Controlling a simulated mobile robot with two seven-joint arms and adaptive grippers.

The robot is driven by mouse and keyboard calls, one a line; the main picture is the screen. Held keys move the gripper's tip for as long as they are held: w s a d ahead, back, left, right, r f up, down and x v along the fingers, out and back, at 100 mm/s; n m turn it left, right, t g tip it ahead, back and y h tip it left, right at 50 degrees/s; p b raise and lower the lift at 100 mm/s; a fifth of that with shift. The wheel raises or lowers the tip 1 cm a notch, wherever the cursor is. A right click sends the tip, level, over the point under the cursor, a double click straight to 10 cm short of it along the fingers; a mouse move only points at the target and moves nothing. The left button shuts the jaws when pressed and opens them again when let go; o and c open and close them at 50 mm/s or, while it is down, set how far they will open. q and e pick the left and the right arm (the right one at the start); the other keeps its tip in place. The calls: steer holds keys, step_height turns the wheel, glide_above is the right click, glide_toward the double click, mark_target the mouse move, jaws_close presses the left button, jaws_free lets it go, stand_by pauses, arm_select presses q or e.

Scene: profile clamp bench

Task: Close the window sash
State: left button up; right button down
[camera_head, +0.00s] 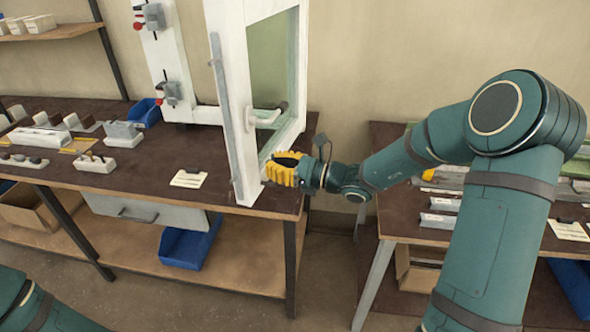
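The window sash (233,105) is a tall white frame with a greenish pane (268,60), standing on the dark workbench. It sits at an angle to the white upright (168,60) on its left, with a gap between them. A grey strip runs down its near edge. My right gripper (282,168), with yellow fingers, is at the sash's lower right, close to its bottom rail. I cannot tell if it touches the sash, or whether the fingers are open or shut. My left gripper is out of view; only part of my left arm shows at the lower left.
The workbench (160,150) carries small white blocks, a card (188,178) and a blue bin (146,112) left of the sash. A second bench (400,215) with metal profiles stands at the right, across a narrow gap. A blue bin (190,243) sits on the lower shelf.

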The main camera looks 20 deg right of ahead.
mark_target(249, 158)
steer(key=shift+x, duration=2.5)
steer(key=shift+w+a, duration=0.1)
steer(key=shift+a, duration=0.05)
